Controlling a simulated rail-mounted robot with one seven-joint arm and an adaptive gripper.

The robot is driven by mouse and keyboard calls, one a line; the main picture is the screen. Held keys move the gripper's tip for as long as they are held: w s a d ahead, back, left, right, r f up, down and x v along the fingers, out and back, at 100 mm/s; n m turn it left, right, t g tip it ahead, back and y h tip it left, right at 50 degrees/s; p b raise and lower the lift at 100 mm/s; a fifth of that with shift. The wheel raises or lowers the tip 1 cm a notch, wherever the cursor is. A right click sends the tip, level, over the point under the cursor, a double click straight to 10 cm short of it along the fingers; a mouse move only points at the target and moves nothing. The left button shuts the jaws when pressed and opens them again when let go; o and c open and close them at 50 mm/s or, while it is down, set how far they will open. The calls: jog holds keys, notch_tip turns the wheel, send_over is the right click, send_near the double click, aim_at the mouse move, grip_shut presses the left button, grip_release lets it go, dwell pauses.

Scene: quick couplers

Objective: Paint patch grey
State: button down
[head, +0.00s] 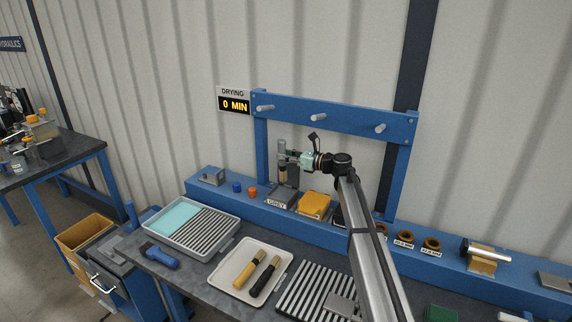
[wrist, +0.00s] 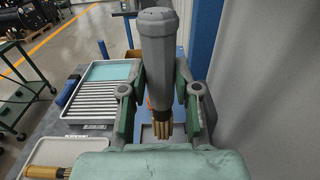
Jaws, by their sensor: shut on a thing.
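My gripper (head: 284,157) is shut on a grey-handled brush (wrist: 157,50), with one finger on each side of it. In the head view the brush (head: 281,146) hangs upright with its tan bristles down, above a dark container labelled GREY (head: 277,203). I cannot tell whether the bristles touch the container's contents. In the wrist view the bristles (wrist: 163,131) show below the handle, partly hidden by my gripper's body. No patch can be made out for certain.
A yellow-topped container (head: 315,204) stands right of the GREY one. A white tray (head: 222,282) holds yellow and black brushes. A tray with pale blue liquid and a ribbed part (head: 211,222) is at left. A blue frame with pegs (head: 345,122) stands behind; a sign (head: 233,100) reads DRYING 0 MIN.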

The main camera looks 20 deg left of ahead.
jog(key=shift+y, duration=0.3)
jog(key=shift+f+b, duration=1.15)
jog(key=shift+f, duration=1.85)
jog(key=shift+f, duration=0.55)
jog(key=shift+r, duration=0.15)
jog(key=shift+r+p, duration=1.45)
jog(key=shift+r, duration=1.95)
jog(key=shift+d, duration=0.1)
